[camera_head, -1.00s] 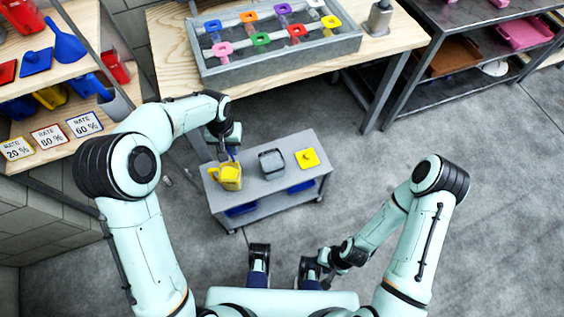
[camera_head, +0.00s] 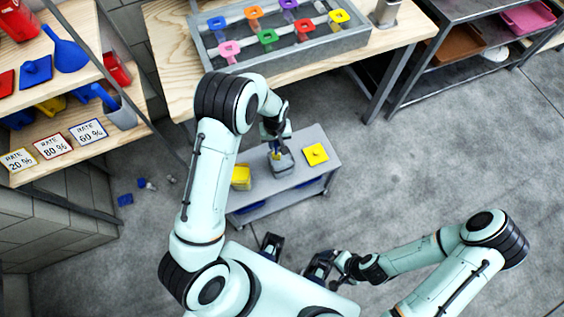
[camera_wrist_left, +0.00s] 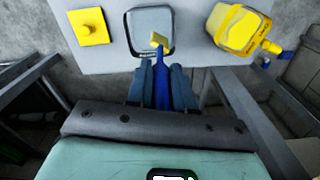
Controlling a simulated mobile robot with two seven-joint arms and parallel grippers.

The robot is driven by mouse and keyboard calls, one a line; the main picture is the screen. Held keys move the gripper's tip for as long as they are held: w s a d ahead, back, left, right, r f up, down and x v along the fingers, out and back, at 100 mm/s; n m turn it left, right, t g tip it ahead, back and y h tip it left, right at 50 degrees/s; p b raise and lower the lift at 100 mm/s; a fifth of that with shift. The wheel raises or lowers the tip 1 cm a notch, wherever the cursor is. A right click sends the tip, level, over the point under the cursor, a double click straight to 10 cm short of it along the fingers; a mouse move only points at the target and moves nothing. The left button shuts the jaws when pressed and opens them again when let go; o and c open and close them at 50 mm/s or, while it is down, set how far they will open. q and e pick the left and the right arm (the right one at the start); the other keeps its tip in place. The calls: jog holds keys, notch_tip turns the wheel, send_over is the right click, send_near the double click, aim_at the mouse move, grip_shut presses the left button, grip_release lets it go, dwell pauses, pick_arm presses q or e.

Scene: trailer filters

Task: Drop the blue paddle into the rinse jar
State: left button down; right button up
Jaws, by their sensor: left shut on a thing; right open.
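My left gripper (camera_head: 277,145) is shut on the blue paddle, near the grey rinse jar (camera_head: 284,165) on the cart. In the left wrist view the blue paddle (camera_wrist_left: 161,88) lies between the two fingers. Its yellow-coated tip (camera_wrist_left: 159,39) overlaps the near part of the rinse jar's mouth (camera_wrist_left: 150,20). I cannot tell whether the tip is above the rim or inside. The paddle is mostly hidden by the gripper in the head view. My right gripper (camera_head: 318,268) is open and empty, low in front of my base.
The yellow jug (camera_head: 241,177) stands left of the jar, and a yellow square piece (camera_head: 316,154) lies to its right. The cart (camera_head: 262,185) has little free top. A wooden table with a grey tray (camera_head: 290,52) stands behind. A shelf (camera_head: 75,121) is at left.

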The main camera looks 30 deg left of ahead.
aim_at(276, 153)
pick_arm(q)
jog(key=shift+f+b, duration=1.65)
jog(key=shift+f, duration=1)
pick_arm(e)
jog(key=f, duration=0.2)
jog(key=s+f, duration=0.1)
jog(key=shift+s+f, duration=0.15)
jog(key=shift+f, duration=0.2)
pick_arm(q)
jog(key=c, duration=0.9)
grip_release()
jog(key=shift+r, duration=0.1)
notch_tip(276, 153, up, 13)
jog(key=shift+r+p, duration=0.15)
jog(key=shift+p, duration=0.55)
pick_arm(e)
jog(key=shift+w+r, duration=0.2)
jog(key=shift+r, duration=0.5)
